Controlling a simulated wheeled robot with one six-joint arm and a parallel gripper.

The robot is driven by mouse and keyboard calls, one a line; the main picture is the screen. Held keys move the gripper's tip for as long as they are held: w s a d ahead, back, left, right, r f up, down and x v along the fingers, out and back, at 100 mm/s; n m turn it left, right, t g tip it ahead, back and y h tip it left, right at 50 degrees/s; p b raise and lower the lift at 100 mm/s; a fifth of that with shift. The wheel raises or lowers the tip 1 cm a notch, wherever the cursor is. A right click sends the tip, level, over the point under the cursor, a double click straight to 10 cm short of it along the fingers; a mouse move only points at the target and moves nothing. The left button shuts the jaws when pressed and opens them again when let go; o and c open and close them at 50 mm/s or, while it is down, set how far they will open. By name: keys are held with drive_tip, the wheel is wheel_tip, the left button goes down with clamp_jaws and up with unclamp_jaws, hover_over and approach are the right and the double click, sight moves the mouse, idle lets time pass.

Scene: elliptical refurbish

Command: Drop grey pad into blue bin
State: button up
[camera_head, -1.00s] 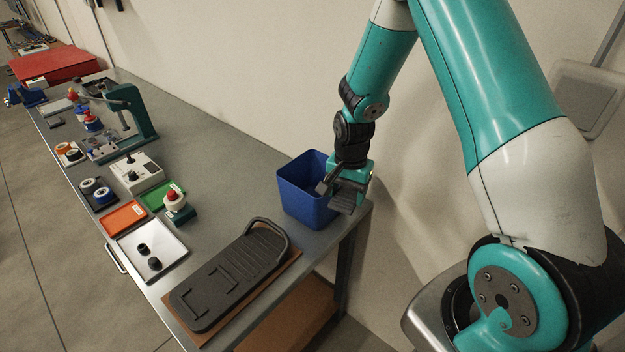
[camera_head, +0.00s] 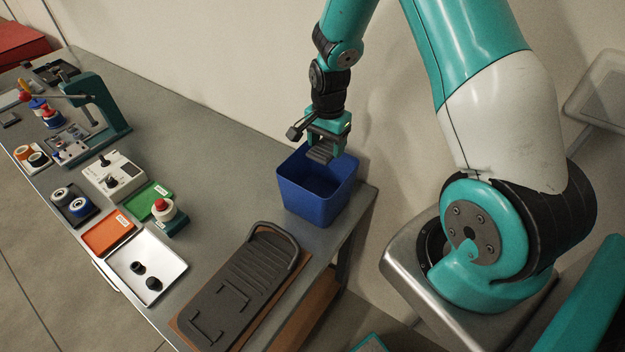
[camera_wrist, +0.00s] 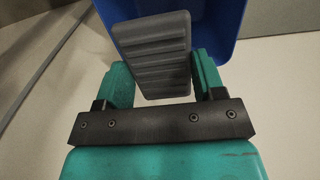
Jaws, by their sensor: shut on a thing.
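The blue bin (camera_head: 318,201) stands upright at the near right end of the table, against the wall side. My gripper (camera_head: 322,149) is above the bin's opening, near its back rim. It is shut on the grey pad (camera_head: 320,154), a ribbed block. In the wrist view the grey pad (camera_wrist: 153,55) sits between the two teal fingers of my gripper (camera_wrist: 160,80), with its ribbed face showing. The blue bin (camera_wrist: 232,25) shows behind and beyond the pad there. The bin's floor is mostly hidden in shadow.
A dark pedal-like board (camera_head: 240,290) lies on a brown mat in front of the bin. A white tray (camera_head: 165,262), an orange tray (camera_head: 108,233), a green tray (camera_head: 148,198) and a teal press (camera_head: 105,110) stand further left. The table between press and bin is clear.

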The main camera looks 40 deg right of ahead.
wheel_tip(320, 180, down, 6)
drive_tip(key=b, duration=0.3)
drive_tip(key=shift+r+b, duration=0.25)
drive_tip(key=shift+b, duration=0.1)
drive_tip(key=o, duration=1.2)
drive_tip(key=shift+a, duration=0.1)
drive_tip(key=shift+o, duration=0.2)
drive_tip(key=shift+r, duration=0.1)
wheel_tip(320, 180, up, 17)
drive_tip(key=b, duration=0.4)
drive_tip(key=shift+r, duration=0.15)
